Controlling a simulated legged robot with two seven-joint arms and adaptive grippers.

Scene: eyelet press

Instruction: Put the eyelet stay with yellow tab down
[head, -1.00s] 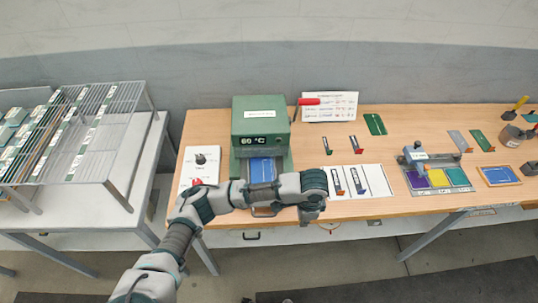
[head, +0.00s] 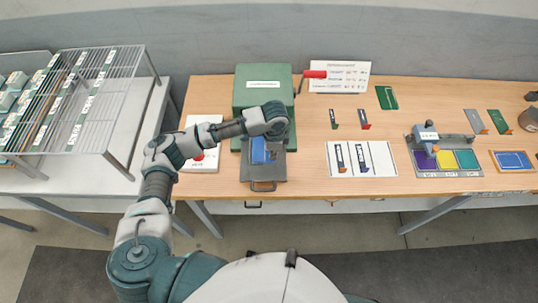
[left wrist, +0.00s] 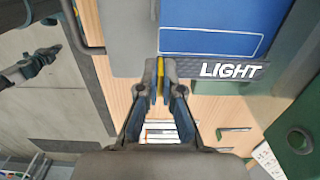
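In the left wrist view my left gripper (left wrist: 160,75) is shut on the yellow tab (left wrist: 160,77) of the eyelet stay. The stay's dark strip (left wrist: 232,70), lettered LIGHT, extends right from the fingers along the edge of the blue plate (left wrist: 212,28). I cannot tell whether it touches the plate. In the head view the left wrist is in front of the green press (head: 262,85), above its drawn-out tray (head: 263,173) with the blue plate (head: 262,150); fingers and stay are hidden there. What seems to be my right gripper (left wrist: 42,60) is small at the wrist view's left.
A white mat (head: 378,151) holds two stays; two more stays (head: 333,118) (head: 363,118) lie behind it. A colour-pad station (head: 445,160) is to the right. The press has a red-handled lever (head: 314,74). A wire rack (head: 95,105) stands left. Wood between press and mat is clear.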

